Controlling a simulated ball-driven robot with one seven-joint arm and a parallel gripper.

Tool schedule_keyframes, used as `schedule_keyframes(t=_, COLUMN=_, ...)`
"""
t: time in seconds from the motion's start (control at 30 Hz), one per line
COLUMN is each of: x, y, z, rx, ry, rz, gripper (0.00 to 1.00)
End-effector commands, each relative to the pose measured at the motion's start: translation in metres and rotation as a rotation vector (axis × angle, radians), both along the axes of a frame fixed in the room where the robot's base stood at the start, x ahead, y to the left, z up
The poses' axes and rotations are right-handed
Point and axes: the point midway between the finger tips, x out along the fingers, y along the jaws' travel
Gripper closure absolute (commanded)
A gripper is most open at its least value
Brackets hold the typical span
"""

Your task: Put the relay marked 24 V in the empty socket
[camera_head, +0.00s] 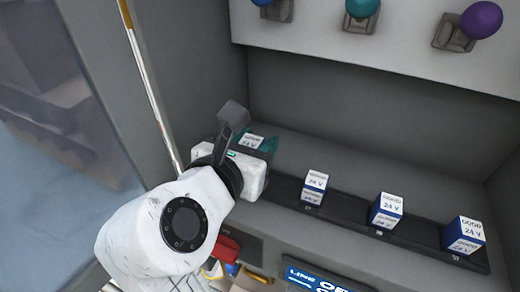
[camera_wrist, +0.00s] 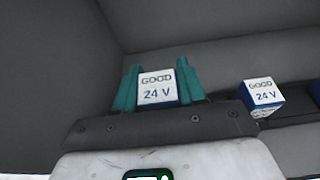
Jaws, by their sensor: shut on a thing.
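My gripper (camera_head: 254,144) is at the left end of the dark socket rail (camera_head: 350,207), shut on a white relay (camera_head: 250,141). In the wrist view, the teal fingers of my gripper (camera_wrist: 158,84) stand on both sides of this relay (camera_wrist: 156,90), whose top reads GOOD 24 V. The relay looks upright. Its lower part is hidden, so I cannot tell whether it touches the rail. No empty socket shows; the rail under my gripper is hidden.
Knobs line the panel (camera_head: 400,45) above. A blue sign (camera_head: 322,281) and red and yellow items lie below.

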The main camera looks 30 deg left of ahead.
Motion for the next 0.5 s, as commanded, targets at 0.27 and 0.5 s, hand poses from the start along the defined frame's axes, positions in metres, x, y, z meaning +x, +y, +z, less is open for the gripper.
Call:
schedule_keyframes(t=0.27, x=0.006, y=0.005, z=-0.033, rx=-0.005, ry=0.003, rz=0.002, gripper=0.91)
schedule_keyframes(t=0.5, x=0.006, y=0.005, z=-0.041, rx=-0.001, ry=0.0, rz=0.003, gripper=0.91)
